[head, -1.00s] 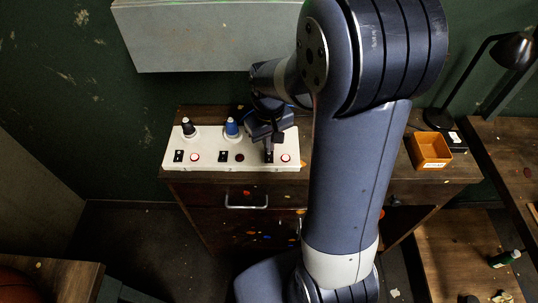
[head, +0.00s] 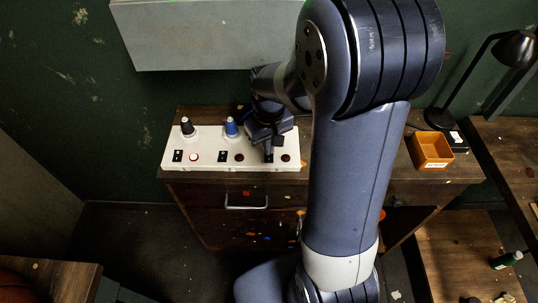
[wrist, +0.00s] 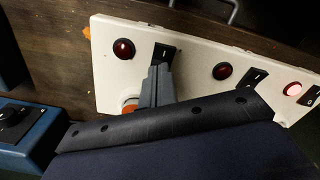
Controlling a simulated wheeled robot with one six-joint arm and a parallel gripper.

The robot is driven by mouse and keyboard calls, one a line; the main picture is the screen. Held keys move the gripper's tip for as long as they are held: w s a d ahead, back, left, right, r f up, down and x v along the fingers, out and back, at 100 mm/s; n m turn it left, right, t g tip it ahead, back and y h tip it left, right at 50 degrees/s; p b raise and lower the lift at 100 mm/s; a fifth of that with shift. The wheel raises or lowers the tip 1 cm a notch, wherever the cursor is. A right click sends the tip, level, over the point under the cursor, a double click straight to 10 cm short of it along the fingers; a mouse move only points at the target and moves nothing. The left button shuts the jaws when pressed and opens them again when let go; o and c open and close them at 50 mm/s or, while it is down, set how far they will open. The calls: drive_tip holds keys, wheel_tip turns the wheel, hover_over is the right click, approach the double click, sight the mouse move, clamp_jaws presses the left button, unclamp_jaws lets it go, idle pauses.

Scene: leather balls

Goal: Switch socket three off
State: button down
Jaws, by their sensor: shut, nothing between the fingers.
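A white socket strip (head: 215,164) lies on the cabinet top, with a rocker switch and a round lamp per socket. The third socket's lamp (head: 286,158) at the right end is dark; it also shows dark red in the wrist view (wrist: 123,48). My gripper (head: 269,150) is shut and empty, pointing down at the third switch (wrist: 165,52). In the wrist view its fingertips (wrist: 160,70) are at that switch's edge; I cannot tell whether they touch. The first lamp (head: 194,157) is lit, the middle lamp (head: 239,158) dark. My gripper hides the third socket in the head view.
A black plug (head: 187,127) and a blue plug (head: 232,127) stand in the first two sockets. An orange-and-white part (wrist: 130,105) shows beside my fingers. An orange box (head: 431,150) and a desk lamp (head: 513,50) are to the right. A grey box (head: 205,38) overhangs behind.

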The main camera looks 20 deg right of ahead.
wheel_tip(320, 180, up, 7)
drive_tip(key=p, duration=0.6)
drive_tip(key=shift+f, duration=0.15)
idle(0.3)
